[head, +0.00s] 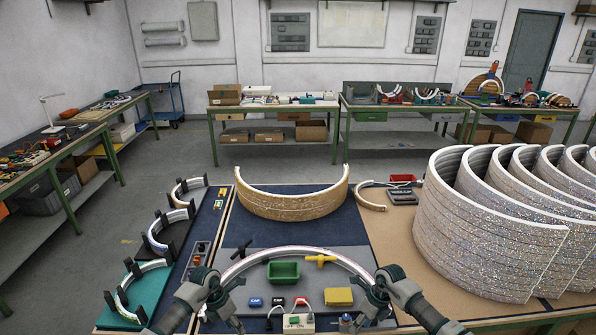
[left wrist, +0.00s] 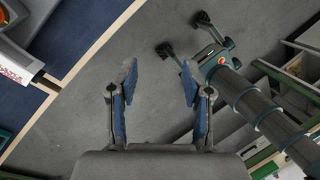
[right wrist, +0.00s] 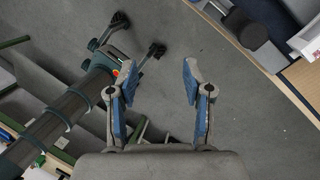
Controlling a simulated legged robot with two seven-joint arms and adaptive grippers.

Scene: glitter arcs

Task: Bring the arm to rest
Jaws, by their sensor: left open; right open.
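My left gripper (head: 222,300) is at the near edge of the worktable, at the left end of a pale glittery arc (head: 296,250). In the left wrist view my left gripper (left wrist: 158,82) has its blue-padded fingers apart with only grey floor between them. My right gripper (head: 372,296) is at the arc's right end. In the right wrist view the right gripper (right wrist: 158,82) is also open and empty above the floor. The head view does not show clearly whether either gripper touches the arc.
A green tray (head: 283,271), a yellow block (head: 339,296) and a switch box (head: 298,322) lie between the grippers. A gold arc (head: 292,203) stands behind. Tall glittery arcs (head: 490,225) fill the right side. Small arcs on stands (head: 143,282) line the left.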

